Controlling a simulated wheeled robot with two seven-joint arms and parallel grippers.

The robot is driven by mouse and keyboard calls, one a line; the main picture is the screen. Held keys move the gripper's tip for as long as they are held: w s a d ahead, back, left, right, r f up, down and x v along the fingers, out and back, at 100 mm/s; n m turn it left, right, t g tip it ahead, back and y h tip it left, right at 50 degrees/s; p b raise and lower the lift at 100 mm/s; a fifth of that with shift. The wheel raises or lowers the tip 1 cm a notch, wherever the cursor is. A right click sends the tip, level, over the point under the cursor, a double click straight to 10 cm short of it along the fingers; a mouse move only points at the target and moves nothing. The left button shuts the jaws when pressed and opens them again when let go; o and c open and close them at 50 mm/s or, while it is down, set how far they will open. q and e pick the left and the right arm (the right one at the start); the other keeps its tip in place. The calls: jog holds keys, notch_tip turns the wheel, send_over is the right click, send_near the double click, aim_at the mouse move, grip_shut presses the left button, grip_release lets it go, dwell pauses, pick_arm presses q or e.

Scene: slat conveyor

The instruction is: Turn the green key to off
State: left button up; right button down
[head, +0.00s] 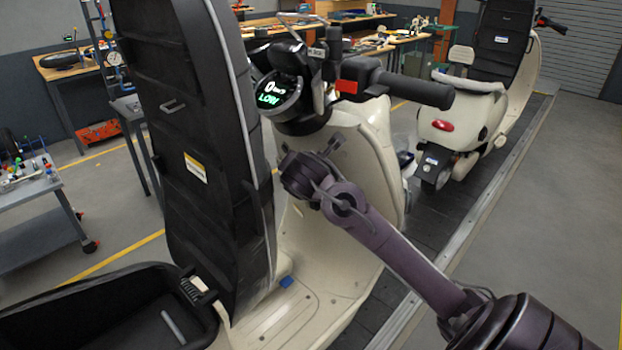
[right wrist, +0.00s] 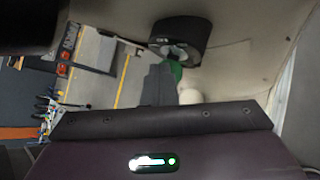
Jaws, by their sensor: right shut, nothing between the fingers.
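The green key (right wrist: 177,70) shows in the right wrist view, sticking out below the round dark ignition lock (right wrist: 180,38) in the scooter's cream front panel. My right gripper (right wrist: 160,68) is shut and empty, its dark fingers pointing up towards the lock. The fingertips are close beside the key and overlap its left edge; I cannot tell whether they touch. In the head view my right arm reaches in from the lower right to the cream scooter (head: 365,165), below its handlebar. The key is not visible there. My left gripper is not in view.
The raised black seat (head: 185,110) stands left of my right arm. The black handlebar grip (head: 415,88) lies above it, beside the lit display (head: 278,94). A second scooter (head: 465,110) stands further along the conveyor. A grey cart (head: 30,190) stands at the left.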

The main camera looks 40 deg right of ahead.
jog(key=shift+a+f, duration=0.15)
jog(key=shift+f, duration=0.55)
jog(key=shift+s, duration=0.1)
jog(key=r+p+v, duration=0.1)
jog(key=p+v, duration=0.3)
jog(key=v, duration=0.4)
jog(key=shift+r+p, duration=0.3)
jog(key=shift+p, duration=0.1)
dwell(0.7)
dwell(0.5)
